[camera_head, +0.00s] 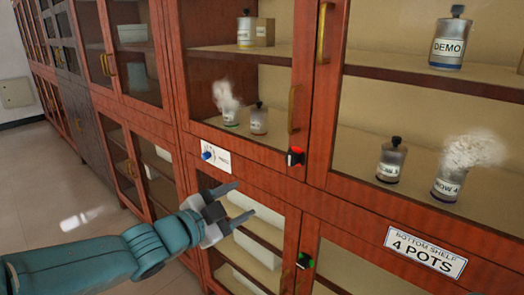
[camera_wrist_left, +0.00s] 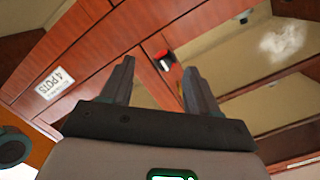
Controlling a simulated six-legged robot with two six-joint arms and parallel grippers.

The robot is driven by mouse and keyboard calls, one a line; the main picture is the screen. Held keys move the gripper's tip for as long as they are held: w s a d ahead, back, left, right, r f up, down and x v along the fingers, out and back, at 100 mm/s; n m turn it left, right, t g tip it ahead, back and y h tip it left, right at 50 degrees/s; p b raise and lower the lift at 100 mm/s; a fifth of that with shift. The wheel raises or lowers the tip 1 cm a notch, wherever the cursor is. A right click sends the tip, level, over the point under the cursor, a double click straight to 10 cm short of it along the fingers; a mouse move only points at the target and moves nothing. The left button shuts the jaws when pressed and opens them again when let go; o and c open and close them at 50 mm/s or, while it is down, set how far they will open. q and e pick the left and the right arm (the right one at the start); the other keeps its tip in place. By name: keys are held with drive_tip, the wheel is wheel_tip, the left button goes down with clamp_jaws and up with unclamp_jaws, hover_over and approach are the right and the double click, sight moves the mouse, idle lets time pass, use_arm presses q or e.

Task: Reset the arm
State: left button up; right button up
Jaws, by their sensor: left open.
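My left gripper (camera_head: 232,209) is at the end of a teal arm that comes in from the left in the head view. Its two fingers are apart, with nothing seen between them. It is in front of the lower part of the red wooden cabinet (camera_head: 242,162), below the blue knob. I do not see my right gripper clearly in either view.
Pots stand on shelves behind glass, including a DEMO pot (camera_head: 448,42) and two steaming ones (camera_head: 447,188) (camera_head: 230,116). Floor (camera_head: 60,180) is clear at left.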

use_arm(q)
drive_tip(key=s+a+f+n+g+y+p, duration=0.1)
drive_tip(key=s+f+n+g+y+p, duration=0.2)
drive_tip(key=f, duration=1)
drive_tip(key=s+f+n+g+y+p, duration=0.1)
drive_tip(key=s+f+n+g+p, duration=0.3)
drive_tip(key=f, duration=1)
drive_tip(key=s+f+n+g, duration=0.2)
drive_tip(key=s+f+n, duration=0.1)
drive_tip(key=s, duration=0.4)
drive_tip(key=s+f+n+g+y, duration=0.1)
drive_tip(key=s+f+n+g, duration=0.1)
drive_tip(key=s+f+n, duration=0.2)
drive_tip(key=s+f+n+g, duration=0.2)
drive_tip(key=s+f, duration=0.3)
drive_tip(key=s, duration=0.5)
drive_tip(key=shift+s+a+n+y, duration=0.25)
drive_tip(key=shift+a+n+y, duration=0.05)
drive_tip(key=shift+n, duration=0.5)
drive_tip(key=shift+r, duration=0.1)
